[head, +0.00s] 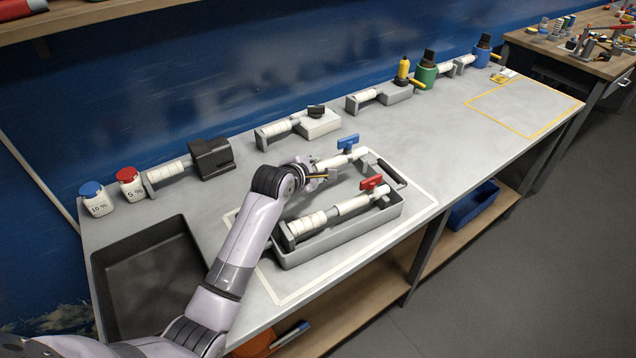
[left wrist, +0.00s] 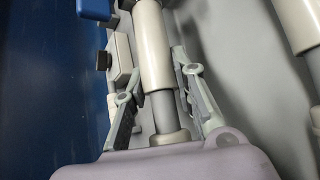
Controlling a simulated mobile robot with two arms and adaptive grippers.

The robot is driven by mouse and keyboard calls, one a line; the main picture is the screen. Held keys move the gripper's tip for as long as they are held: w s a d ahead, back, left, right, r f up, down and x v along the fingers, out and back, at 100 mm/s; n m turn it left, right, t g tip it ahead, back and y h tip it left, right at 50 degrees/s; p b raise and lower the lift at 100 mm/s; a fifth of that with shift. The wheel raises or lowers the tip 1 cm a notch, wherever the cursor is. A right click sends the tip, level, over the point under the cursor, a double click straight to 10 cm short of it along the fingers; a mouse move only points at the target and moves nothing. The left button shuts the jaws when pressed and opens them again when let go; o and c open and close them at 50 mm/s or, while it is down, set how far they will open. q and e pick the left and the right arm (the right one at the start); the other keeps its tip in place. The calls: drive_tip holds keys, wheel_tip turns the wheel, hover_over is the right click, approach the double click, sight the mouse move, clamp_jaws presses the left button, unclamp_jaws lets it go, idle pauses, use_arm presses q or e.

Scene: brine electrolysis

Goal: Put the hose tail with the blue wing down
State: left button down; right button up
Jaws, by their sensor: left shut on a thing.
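The hose tail with the blue wing (head: 341,160) is a pale tube with a blue wing handle on top, at the far side of the grey tray (head: 345,231) in the head view. In the left wrist view the pale tube (left wrist: 154,58) runs between the fingers, with part of the blue wing at the top left. My left gripper (head: 322,174) is shut on it, with a finger on each side (left wrist: 158,95). I cannot tell whether the tube touches anything below. My right gripper is not in view.
A similar tube with a red wing (head: 371,183) lies along the near side of the tray. Behind stand a black clamp block (head: 211,157) and a white block (head: 321,124). An empty dark bin (head: 148,270) is at left. A yellow-outlined area (head: 525,105) at right looks clear.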

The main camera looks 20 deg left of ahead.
use_arm(q)
wheel_tip(320, 180, down, 5)
drive_tip(key=shift+r, duration=0.1)
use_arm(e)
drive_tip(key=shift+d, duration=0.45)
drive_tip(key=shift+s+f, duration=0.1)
use_arm(q)
drive_tip(key=c, duration=1.3)
unclamp_jaws()
drive_tip(key=shift+f, duration=0.2)
drive_tip(key=shift+r, duration=0.1)
drive_tip(key=shift+s+r, duration=0.25)
drive_tip(key=shift+s, duration=0.25)
drive_tip(key=v, duration=1.1)
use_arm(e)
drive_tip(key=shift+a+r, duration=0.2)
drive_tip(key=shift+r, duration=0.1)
use_arm(q)
drive_tip(key=shift+w, duration=0.1)
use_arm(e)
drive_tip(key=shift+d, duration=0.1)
